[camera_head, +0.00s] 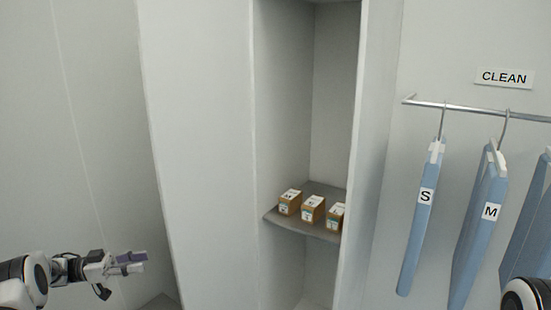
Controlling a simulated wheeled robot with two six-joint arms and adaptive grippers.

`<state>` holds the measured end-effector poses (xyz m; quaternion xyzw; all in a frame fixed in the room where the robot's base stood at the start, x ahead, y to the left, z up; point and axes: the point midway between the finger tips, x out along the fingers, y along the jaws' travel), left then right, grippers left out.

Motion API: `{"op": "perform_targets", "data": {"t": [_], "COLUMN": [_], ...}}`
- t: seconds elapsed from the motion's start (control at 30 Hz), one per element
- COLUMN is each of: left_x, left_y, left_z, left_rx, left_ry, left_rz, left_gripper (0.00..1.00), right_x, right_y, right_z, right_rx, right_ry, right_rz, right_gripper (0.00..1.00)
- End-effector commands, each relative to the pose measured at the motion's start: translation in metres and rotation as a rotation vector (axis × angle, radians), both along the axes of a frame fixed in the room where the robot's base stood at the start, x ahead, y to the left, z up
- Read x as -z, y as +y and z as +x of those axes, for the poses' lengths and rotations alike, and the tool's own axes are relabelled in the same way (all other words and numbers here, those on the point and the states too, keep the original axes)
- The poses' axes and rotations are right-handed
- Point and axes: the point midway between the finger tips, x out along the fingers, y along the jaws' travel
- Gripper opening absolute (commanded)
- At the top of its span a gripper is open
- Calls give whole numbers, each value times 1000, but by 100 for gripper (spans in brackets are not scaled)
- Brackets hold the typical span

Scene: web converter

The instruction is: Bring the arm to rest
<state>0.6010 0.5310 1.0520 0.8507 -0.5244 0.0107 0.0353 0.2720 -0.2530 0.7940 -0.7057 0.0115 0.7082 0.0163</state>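My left arm comes in at the lower left, and its gripper (134,262) points right in front of the pale wall. The gripper is small and seen from the side, so I cannot tell whether its fingers are open or shut. I see no object at its fingertips, and it is well apart from the shelf. Only a rounded white and black part of my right arm shows at the lower right corner; its gripper is out of view.
A tall alcove holds a grey shelf (271,216) with small brown boxes (312,209) in a row. On the right, blue garments (423,215) marked S and M hang from a metal rail (460,108) under a CLEAN sign (504,77). The space around my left gripper looks clear.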

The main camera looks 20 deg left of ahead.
Motion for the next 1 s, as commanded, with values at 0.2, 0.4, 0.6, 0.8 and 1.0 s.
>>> {"op": "perform_targets", "data": {"t": [0.2, 0.4, 0.6, 0.8, 1.0], "left_x": [15, 70, 195, 276, 281], "left_y": [-96, -241, -342, -334, -288], "left_z": [37, 67, -4, -165, -303], "left_rx": [39, -126, -505, -770, -887], "left_ry": [70, 290, 727, 1121, 1408], "left_rz": [-168, -341, -146, 324, 726], "left_gripper": [37, 37, 37, 37, 37], "right_x": [7, 16, 22, 24, 24], "right_y": [0, 0, 0, 0, 0], "right_z": [-1, -1, -1, -1, 0], "right_rx": [0, 0, 0, 0, 0], "right_ry": [1, 1, 1, 1, 1], "right_rz": [0, 0, 0, 0, 0], "right_gripper": [46, 46, 46, 46, 46]}}
